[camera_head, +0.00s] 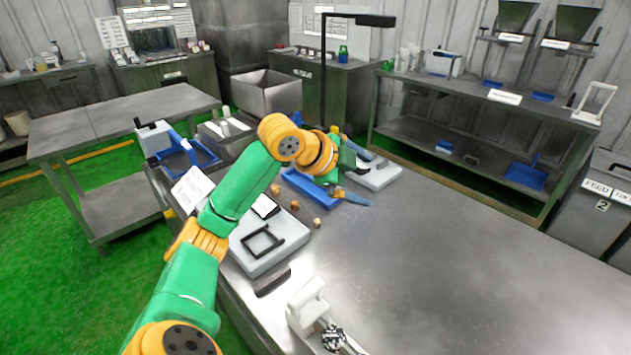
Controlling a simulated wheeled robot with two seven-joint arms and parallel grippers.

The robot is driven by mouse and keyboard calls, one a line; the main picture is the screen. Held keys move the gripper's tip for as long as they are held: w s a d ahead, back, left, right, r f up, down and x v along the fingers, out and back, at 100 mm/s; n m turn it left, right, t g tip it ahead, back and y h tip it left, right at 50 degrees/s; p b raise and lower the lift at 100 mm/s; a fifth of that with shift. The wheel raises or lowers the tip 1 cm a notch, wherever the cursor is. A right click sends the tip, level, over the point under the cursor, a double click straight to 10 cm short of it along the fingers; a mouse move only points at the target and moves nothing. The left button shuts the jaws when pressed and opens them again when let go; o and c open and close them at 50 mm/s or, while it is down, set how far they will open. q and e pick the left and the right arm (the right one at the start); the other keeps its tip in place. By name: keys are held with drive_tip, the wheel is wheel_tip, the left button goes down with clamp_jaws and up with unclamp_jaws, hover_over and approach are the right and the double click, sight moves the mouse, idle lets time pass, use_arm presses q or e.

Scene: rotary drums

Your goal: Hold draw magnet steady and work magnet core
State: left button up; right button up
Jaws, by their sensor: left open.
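My left arm reaches across the steel table, and its gripper (360,174) is open near the far edge, its fingers spread over a blue tray (308,188) and a pale slab (383,174). I see nothing held between the fingers. A white handled device (308,302) stands at the table's near edge, with a dark speckled piece (333,338) at its foot. I cannot tell for certain whether these are the draw magnet and its core. My left gripper is well away from both. My right gripper is out of view.
A pale scale-like box with a black frame (262,242) and several small brown lumps (295,205) lie beside my arm. The table's right half (450,260) is clear.

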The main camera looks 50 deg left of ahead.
use_arm(q)
drive_tip(key=s+d+f+m+g, duration=0.4)
drive_tip(key=s+d+f+g, duration=0.25)
drive_tip(key=s, duration=0.25)
drive_tip(key=m+g+y, duration=0.1)
drive_tip(key=g+y, duration=0.1)
drive_tip(key=g, duration=0.1)
hover_over(315, 316)
wheel_tip(315, 316, down, 3)
drive_tip(key=shift+m+g, duration=0.25)
drive_tip(key=shift+m, duration=0.05)
wheel_tip(315, 316, down, 13)
drive_tip(key=shift+w+a+r, duration=0.1)
drive_tip(key=shift+r, duration=0.1)
clamp_jaws()
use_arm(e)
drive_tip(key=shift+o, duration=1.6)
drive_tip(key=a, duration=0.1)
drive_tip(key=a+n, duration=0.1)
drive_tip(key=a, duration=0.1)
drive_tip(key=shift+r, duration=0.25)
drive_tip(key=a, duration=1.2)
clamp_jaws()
